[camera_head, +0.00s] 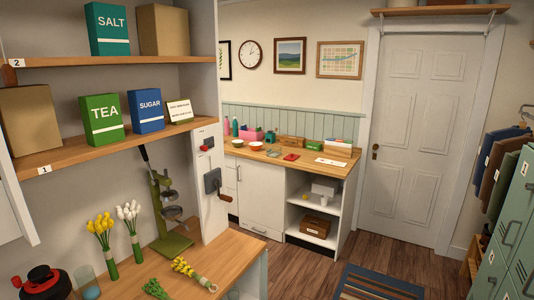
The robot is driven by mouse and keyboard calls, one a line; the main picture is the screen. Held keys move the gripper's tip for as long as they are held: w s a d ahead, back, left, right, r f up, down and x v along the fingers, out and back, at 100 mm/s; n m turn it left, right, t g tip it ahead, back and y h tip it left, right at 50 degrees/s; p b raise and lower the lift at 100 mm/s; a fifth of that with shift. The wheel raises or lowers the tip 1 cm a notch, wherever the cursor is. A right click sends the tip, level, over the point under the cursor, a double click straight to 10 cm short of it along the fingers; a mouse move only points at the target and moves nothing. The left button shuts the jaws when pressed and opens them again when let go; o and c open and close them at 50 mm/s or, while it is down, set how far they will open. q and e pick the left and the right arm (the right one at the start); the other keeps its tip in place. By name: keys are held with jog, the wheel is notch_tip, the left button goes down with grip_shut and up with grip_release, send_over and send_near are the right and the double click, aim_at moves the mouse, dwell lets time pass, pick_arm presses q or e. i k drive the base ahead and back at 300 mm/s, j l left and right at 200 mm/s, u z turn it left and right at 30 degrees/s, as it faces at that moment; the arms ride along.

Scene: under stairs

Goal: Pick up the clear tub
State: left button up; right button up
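I cannot make out the clear tub for certain. A small pale, see-through-looking container (273,153) sits on the far wooden counter between a white-and-orange bowl and a red item; it is too small to tell what it is. Neither of my grippers shows in the head view.
The near counter (225,258) holds flower bunches (103,240), a green lever press (168,215) and a red-and-black device (42,283). The far counter (340,169) carries bowls and boxes. A blue striped mat (378,283) lies on open floor before a closed door (412,150). Green lockers (510,230) stand right.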

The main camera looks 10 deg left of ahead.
aim_at(273, 152)
jog(key=i+l+z, duration=0.1)
jog(key=i+z, duration=0.2)
jog(key=i, duration=0.55)
jog(key=i+j+z, duration=0.15)
jog(key=i+z, duration=0.15)
jog(key=i, duration=0.5)
jog(key=i+u, duration=0.2)
jog(key=i, duration=0.35)
jog(key=i+u, duration=0.2)
jog(key=i, duration=0.35)
jog(key=i+l+u, duration=0.2)
jog(key=i, duration=0.35)
jog(key=i+l+u, duration=0.25)
jog(key=i, duration=0.3)
jog(key=i+j+u, duration=0.2)
jog(key=i+u, duration=0.25)
jog(key=i, duration=0.25)
jog(key=i+u, duration=0.45)
jog(key=i, duration=0.3)
jog(key=l, duration=0.05)
